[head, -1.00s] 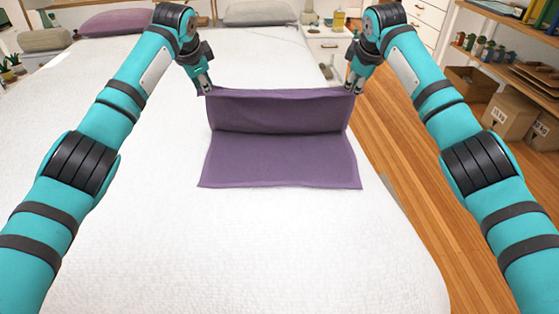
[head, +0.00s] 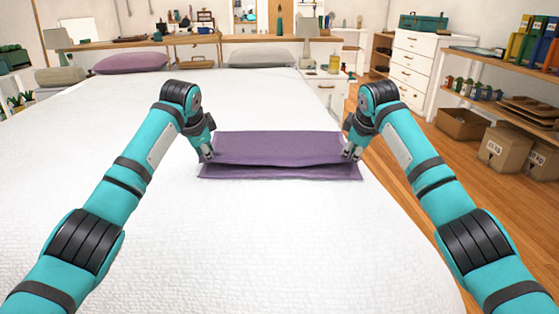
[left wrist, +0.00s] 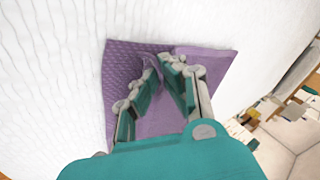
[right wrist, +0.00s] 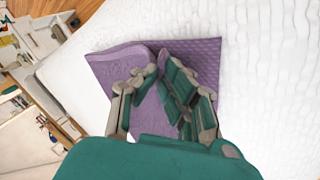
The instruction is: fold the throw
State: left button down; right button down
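The purple throw (head: 275,147) lies on the white bed, doubled over, with its upper layer's front edge slightly above and behind the lower layer's near edge. My left gripper (head: 207,156) is at the left front corner of the upper layer; in the left wrist view its fingers (left wrist: 163,62) close on a pinched bit of the throw (left wrist: 122,75). My right gripper (head: 349,155) is at the right front corner; in the right wrist view its fingers (right wrist: 160,62) close on the throw (right wrist: 200,57) too. The fold's inside is mostly hidden.
The white bed (head: 250,240) is clear in front of the throw and to its left. Pillows (head: 130,63) lie at the far end. A wooden floor, white drawers (head: 418,65) and shelves with boxes (head: 461,124) are on the right.

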pick_arm(q)
jog(key=shift+s+f+b, duration=0.1)
jog(key=shift+f+b, duration=0.25)
jog(key=shift+f, duration=0.4)
pick_arm(e)
jog(key=shift+s+f, duration=0.1)
jog(key=shift+f, duration=0.6)
pick_arm(q)
jog(key=shift+r, duration=0.1)
pick_arm(e)
jog(key=shift+r, duration=0.1)
pick_arm(q)
jog(key=c, duration=1.2)
grip_release()
pick_arm(e)
jog(key=c, duration=1.2)
grip_release()
